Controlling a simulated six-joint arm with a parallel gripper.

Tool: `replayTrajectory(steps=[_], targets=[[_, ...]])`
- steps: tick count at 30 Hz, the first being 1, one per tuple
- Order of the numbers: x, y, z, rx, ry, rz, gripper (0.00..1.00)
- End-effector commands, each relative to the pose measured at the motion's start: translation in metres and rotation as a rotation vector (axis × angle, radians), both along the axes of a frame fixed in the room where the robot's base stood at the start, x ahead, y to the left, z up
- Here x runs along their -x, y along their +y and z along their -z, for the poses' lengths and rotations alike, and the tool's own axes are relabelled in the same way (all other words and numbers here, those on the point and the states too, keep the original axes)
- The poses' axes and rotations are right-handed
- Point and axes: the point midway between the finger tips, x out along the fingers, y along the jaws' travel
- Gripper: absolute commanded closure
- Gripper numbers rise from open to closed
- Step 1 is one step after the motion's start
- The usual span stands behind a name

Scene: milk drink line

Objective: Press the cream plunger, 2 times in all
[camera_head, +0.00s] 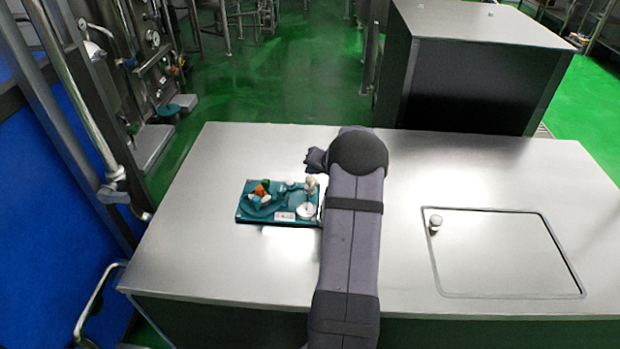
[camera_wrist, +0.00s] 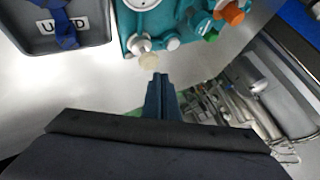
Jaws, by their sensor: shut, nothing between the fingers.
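The cream plunger (camera_head: 310,184) stands at the right side of a teal board (camera_head: 245,212) on the steel table. In the wrist view its pale round knob (camera_wrist: 149,60) shows near the board's edge (camera_wrist: 126,30). My gripper (camera_wrist: 160,77) is shut and empty. Its fingertips appear just below the knob in the wrist picture, with a small gap between them; the height difference is unclear. In the head view my arm covers the area right of the board, and my fingertips cannot be made out.
The board also carries an orange knob (camera_wrist: 233,14), a green knob (camera_wrist: 210,36) and a white round part (camera_head: 306,211). A grey bin (camera_wrist: 97,32) labelled "USED" holds a blue item (camera_wrist: 65,25).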

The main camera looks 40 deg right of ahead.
Motion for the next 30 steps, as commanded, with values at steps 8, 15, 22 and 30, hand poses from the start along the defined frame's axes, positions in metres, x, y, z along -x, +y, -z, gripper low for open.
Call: replayTrajectory(steps=[8,15,22,30], targets=[[0.0,0.0,-0.021,0.001,-0.001,0.001,1.0],[0.0,0.0,-0.042,0.001,-0.001,0.0,1.0],[0.0,0.0,-0.05,0.0,0.0,0.0,1.0],[0.0,0.0,-0.049,0.0,0.0,0.0,1.0]])
